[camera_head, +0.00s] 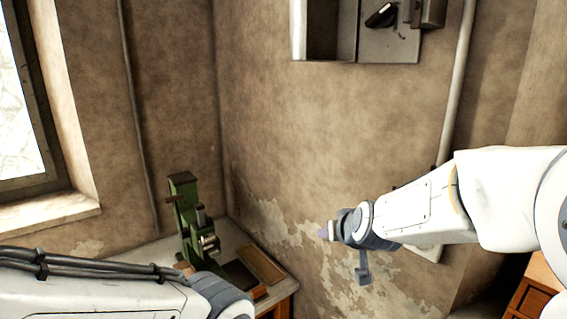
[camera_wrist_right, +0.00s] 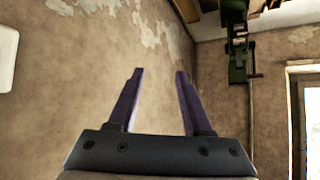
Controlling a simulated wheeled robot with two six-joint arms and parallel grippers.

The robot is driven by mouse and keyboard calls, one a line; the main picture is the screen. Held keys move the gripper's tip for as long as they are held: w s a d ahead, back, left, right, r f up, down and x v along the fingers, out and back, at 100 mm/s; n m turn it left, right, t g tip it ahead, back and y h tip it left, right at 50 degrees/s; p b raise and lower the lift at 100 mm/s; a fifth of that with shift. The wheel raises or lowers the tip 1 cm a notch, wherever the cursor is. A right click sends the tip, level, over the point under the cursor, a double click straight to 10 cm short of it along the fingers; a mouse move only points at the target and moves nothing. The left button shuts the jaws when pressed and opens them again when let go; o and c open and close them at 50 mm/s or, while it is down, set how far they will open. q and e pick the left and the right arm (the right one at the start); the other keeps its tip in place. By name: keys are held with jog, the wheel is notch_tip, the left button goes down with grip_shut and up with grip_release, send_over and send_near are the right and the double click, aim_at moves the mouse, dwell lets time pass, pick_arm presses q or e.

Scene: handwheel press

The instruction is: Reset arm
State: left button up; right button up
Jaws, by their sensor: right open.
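My right arm comes in from the right in the head view, and its gripper (camera_head: 325,232) points left, in the air in front of the wall. In the right wrist view the two purple fingers of the right gripper (camera_wrist_right: 158,75) stand apart with nothing between them. My left arm lies across the lower left of the head view; its gripper is not visible. The green press (camera_head: 186,215) stands on the corner table beyond the left arm, to the left of the right gripper and apart from it. The press also shows in the right wrist view (camera_wrist_right: 238,45), upside down.
The table (camera_head: 285,286) fills the corner and bears a brown flat board (camera_head: 262,264). An open wall cabinet (camera_head: 330,35) hangs above. A pipe (camera_head: 456,85) runs down the wall. A wooden drawer unit (camera_head: 535,298) is at lower right. A window (camera_head: 22,110) is at left.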

jog(key=s+d+f+g+h, duration=0.1)
jog(key=s+d+f+g, duration=0.25)
jog(key=s+f, duration=0.5)
jog(key=s+d+f+g, duration=0.35)
jog(key=s+f, duration=0.25)
jog(key=s, duration=0.5)
jog(key=s+a+f+n+g+b, duration=0.3)
jog(key=s+a+n+b, duration=0.3)
jog(key=s+a+b, duration=0.4)
jog(key=s+a+f, duration=0.1)
jog(key=s+a, duration=0.2)
jog(key=shift+a+f+n+y, duration=0.15)
jog(key=shift+a+n+y, duration=0.15)
jog(key=shift+c, duration=0.3)
